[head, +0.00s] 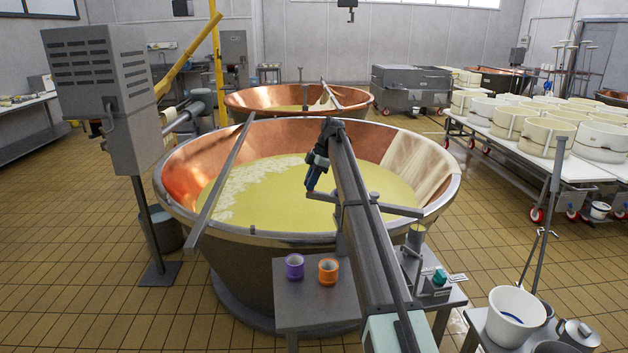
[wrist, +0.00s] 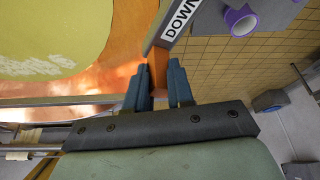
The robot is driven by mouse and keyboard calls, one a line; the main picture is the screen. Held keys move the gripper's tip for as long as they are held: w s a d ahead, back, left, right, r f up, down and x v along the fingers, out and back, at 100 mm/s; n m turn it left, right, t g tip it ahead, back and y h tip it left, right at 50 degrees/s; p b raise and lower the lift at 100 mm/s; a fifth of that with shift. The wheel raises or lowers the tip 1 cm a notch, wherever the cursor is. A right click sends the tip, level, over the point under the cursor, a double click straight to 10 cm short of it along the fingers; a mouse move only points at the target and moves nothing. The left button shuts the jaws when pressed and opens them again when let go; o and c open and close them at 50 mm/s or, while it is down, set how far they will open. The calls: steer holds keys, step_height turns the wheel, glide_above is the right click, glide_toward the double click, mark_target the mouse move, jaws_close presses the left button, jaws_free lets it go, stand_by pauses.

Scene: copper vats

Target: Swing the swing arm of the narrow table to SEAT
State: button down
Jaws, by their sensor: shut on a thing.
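My gripper (head: 313,184) hangs over the big copper vat's near side in the head view. In the wrist view my gripper (wrist: 162,82) is shut on an orange piece (wrist: 172,76) at the end of a grey bar. The bar looks like the swing arm (head: 395,209), with a label (wrist: 181,20) reading "DOWN", partly cut off. In the head view the swing arm runs level above the narrow table (head: 297,312), its middle hidden behind my arm. No SEAT mark is readable.
A purple ring (head: 294,266) and an orange ring (head: 328,270) stand on the table's left part. A teal-topped item (head: 439,277) and a cylinder (head: 416,237) are on its right. The copper vat (head: 290,132) holds yellow liquid. A white bucket (head: 515,314) stands at lower right.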

steer(key=shift+s+a+n+g, duration=0.25)
steer(key=shift+s+n+g, duration=0.15)
steer(key=shift+s+n, duration=0.55)
steer(key=c, duration=1)
jaws_free()
steer(key=shift+w, duration=0.1)
steer(key=v, duration=1.2)
steer(key=shift+a, duration=0.15)
